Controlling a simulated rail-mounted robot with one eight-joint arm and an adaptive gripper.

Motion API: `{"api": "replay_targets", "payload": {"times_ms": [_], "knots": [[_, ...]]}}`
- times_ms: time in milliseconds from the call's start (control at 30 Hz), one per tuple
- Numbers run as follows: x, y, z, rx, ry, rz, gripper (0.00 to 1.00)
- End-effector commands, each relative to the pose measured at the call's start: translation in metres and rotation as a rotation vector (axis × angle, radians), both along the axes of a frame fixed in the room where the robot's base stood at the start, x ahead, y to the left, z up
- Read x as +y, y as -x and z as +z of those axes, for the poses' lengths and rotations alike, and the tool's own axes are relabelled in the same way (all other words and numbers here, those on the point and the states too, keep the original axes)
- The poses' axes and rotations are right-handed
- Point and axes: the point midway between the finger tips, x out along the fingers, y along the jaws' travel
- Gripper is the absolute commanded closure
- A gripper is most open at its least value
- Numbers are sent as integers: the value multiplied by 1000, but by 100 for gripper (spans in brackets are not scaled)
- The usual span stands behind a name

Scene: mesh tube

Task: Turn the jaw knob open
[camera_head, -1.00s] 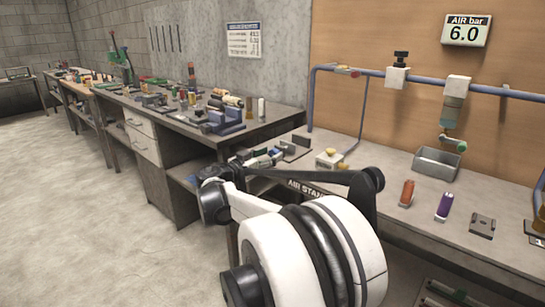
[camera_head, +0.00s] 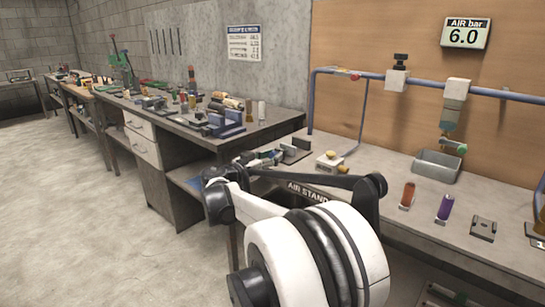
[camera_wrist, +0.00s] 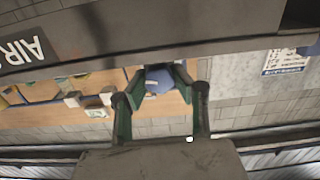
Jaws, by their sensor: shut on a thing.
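In the wrist view my gripper (camera_wrist: 160,77) has its two green-edged fingers closed around a small rounded blue-grey thing (camera_wrist: 157,82), which appears to be the jaw knob. The fingers touch it from both sides. Its markings and how far it is turned cannot be made out. In the head view my own arm covers the front middle, and the gripper and knob cannot be picked out there.
The air-stand bench (camera_head: 330,187) has a red cylinder (camera_head: 408,195), a purple cylinder (camera_head: 444,207) and a grey tray (camera_head: 437,165). A blue pipe (camera_head: 430,82) runs along the back panel. A cluttered grey bench (camera_head: 270,122) stands left. Open floor lies at far left.

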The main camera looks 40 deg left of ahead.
Motion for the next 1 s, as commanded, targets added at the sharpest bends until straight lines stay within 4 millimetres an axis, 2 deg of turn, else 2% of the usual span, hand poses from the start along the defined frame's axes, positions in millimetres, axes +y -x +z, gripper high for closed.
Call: {"api": "replay_targets", "payload": {"times_ms": [300,700,733,867,1000], "knots": [[1,0,1,9,214,0,100],[1,0,0,11,254,0,100],[1,0,0,11,254,0,73],[1,0,0,11,253,0,55],[1,0,0,11,253,0,55]]}}
